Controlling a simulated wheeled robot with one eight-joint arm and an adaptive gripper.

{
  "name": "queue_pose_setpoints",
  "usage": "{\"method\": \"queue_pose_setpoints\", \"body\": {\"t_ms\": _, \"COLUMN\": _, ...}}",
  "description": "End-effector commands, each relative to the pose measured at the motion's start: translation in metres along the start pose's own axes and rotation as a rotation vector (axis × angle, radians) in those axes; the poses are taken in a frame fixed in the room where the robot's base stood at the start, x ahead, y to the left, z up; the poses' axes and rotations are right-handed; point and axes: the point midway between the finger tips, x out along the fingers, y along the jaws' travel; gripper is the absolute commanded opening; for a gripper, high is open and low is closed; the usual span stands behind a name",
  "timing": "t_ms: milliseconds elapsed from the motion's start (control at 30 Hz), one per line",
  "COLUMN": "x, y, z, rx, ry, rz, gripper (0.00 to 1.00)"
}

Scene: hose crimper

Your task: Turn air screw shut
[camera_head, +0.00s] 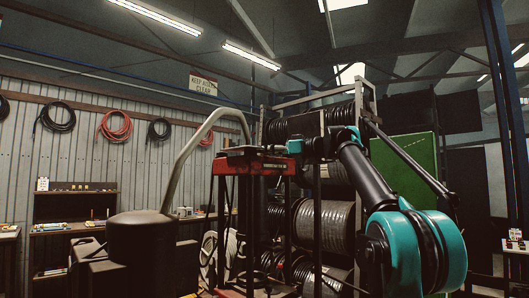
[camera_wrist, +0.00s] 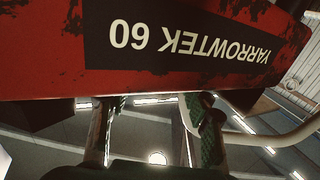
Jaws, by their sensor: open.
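The red crimper (camera_head: 255,165) stands in the middle of the head view, with a dark part on top. In the wrist view its worn red body (camera_wrist: 40,55) fills the upper part, with an upside-down black label reading YARROWTEK 60 (camera_wrist: 185,40). My gripper (camera_wrist: 153,104) is open, its two fingers apart just below the lower edge of the red body. I see nothing held between the fingers. I cannot tell whether the fingertips touch the crimper. I cannot make out the air screw in either view. In the head view my arm reaches to the crimper's right side.
Hose reels (camera_head: 322,225) on a rack stand behind and right of the crimper. A dark rounded tank (camera_head: 140,235) and a curved grey pipe (camera_head: 190,145) are on its left. A shelf (camera_head: 72,228) stands by the left wall. A green board (camera_head: 405,170) is behind my arm.

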Motion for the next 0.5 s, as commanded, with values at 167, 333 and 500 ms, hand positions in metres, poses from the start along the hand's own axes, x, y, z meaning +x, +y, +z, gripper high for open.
{"method": "queue_pose_setpoints", "body": {"t_ms": 167, "x": -0.0002, "y": 0.0, "z": 0.0, "rx": 0.0, "ry": 0.0, "rz": 0.0, "gripper": 0.35}}
{"method": "queue_pose_setpoints", "body": {"t_ms": 333, "x": -0.0003, "y": 0.0, "z": 0.0, "rx": 0.0, "ry": 0.0, "rz": 0.0, "gripper": 0.14}}
{"method": "queue_pose_setpoints", "body": {"t_ms": 500, "x": -0.0003, "y": 0.0001, "z": 0.0, "rx": 0.0, "ry": 0.0, "rz": -0.001, "gripper": 0.0}}
